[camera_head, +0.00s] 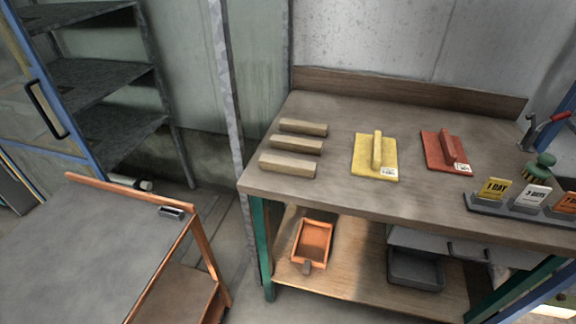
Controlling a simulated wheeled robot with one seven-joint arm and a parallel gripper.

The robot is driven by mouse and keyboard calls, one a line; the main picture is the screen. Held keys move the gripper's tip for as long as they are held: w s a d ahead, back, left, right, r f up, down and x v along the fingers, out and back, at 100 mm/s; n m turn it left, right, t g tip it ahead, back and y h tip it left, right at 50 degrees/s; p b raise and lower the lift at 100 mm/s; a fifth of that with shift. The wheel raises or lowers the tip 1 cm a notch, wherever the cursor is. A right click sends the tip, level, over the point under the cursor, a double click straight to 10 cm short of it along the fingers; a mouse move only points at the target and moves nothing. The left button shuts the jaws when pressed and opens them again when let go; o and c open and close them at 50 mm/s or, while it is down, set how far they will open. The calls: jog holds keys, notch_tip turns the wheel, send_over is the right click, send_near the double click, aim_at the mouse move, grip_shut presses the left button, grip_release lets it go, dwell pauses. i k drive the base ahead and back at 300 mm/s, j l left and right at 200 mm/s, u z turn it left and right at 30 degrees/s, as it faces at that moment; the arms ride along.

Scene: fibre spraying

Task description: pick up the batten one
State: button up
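Three pale wooden battens lie in a column at the left of the workbench top (350,202). The far batten (303,127), the middle batten (296,145) and the near batten (287,165) run roughly parallel, with small gaps between them. I see no label telling which is batten one. Nothing lies on top of them. My gripper is not in view.
A yellow float (365,158) and a red float (436,153) lie right of the battens. A rack of day tags (490,203) sits at the right. An orange tray (313,242) is on the lower shelf. A grey-topped cart (90,245) stands left, with a floor gap between.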

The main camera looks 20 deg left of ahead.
aim_at(298, 167)
jog(key=i+l+u, duration=0.15)
jog(key=i+l, duration=0.6)
